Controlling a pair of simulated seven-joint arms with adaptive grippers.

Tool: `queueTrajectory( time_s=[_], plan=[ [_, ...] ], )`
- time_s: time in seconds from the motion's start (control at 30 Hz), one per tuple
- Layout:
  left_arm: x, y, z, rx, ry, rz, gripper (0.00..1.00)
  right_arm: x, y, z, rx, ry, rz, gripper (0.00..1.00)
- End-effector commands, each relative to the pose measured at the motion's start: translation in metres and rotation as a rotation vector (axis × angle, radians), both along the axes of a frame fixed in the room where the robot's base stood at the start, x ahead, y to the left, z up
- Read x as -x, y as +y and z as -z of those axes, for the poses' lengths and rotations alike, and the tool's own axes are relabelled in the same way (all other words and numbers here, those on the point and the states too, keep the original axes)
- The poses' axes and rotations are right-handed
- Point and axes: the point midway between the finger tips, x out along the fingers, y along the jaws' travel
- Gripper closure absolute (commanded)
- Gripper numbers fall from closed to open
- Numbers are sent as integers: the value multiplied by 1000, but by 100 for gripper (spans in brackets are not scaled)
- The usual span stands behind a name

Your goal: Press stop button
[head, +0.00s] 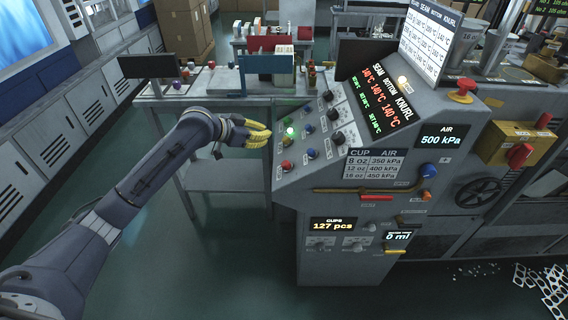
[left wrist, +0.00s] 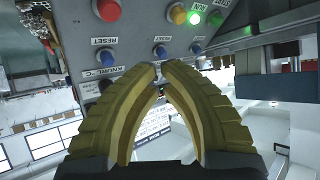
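The grey control panel (head: 318,130) carries several coloured buttons at the centre of the head view. A red button (head: 287,165) sits at its lower left; a large red button (left wrist: 108,10) shows at the top of the left wrist view, its label not visible. A lit green button (left wrist: 193,18) by the word RUN and a yellow button (left wrist: 177,13) are to its right. My left gripper (head: 269,137) is just left of the panel, apart from the red button. Its yellow fingers (left wrist: 159,68) have their tips together with nothing between them. My right gripper is out of view.
Blue buttons labelled RESET (left wrist: 160,50) lie close beyond the fingertips. A red emergency-type knob (head: 463,87) is on the machine top. A metal table (head: 225,172) stands behind my left gripper. The floor (head: 215,240) left of the panel is clear.

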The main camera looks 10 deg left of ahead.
Motion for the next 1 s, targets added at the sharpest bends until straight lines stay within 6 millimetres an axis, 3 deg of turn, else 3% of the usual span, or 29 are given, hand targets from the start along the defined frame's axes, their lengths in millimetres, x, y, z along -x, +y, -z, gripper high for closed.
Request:
queueTrajectory(
  time_s=[0.27,1.0],
  plan=[
    [-1,-5,8,1,0,0,100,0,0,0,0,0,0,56],
    [-10,-46,66,-1,0,-1,100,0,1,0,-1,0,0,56]
  ],
)
